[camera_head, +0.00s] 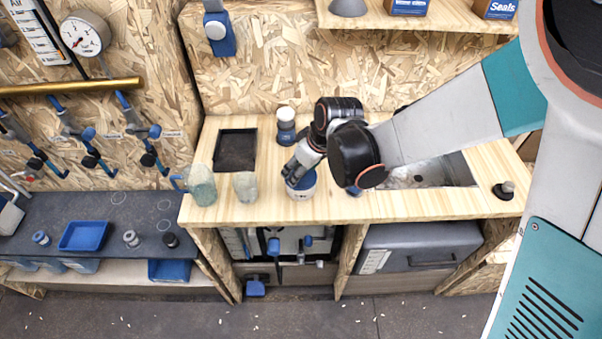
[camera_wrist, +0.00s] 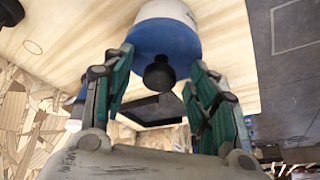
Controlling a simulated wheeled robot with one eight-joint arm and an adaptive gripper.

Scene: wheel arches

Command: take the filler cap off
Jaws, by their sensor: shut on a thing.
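A white pot (camera_head: 302,191) with blue parts stands on the wooden worktop near its front edge. In the wrist view its white body (camera_wrist: 166,10) carries a broad blue cap (camera_wrist: 148,38) with a black knob (camera_wrist: 159,74) at the middle; I take this blue part as the filler cap. My gripper (camera_head: 297,176) reaches down over the pot from above. In the wrist view my gripper (camera_wrist: 161,58) has its two green-padded fingers on opposite sides of the blue cap, shut on it. Whether the cap is loose from the body cannot be told.
A glass jug (camera_head: 201,186) and a cloudy glass (camera_head: 245,187) stand left of the pot. A white-topped blue container (camera_head: 286,126) stands behind. A dark square recess (camera_head: 236,150) lies at the back left. A basin (camera_head: 430,172) is to the right, partly behind my arm.

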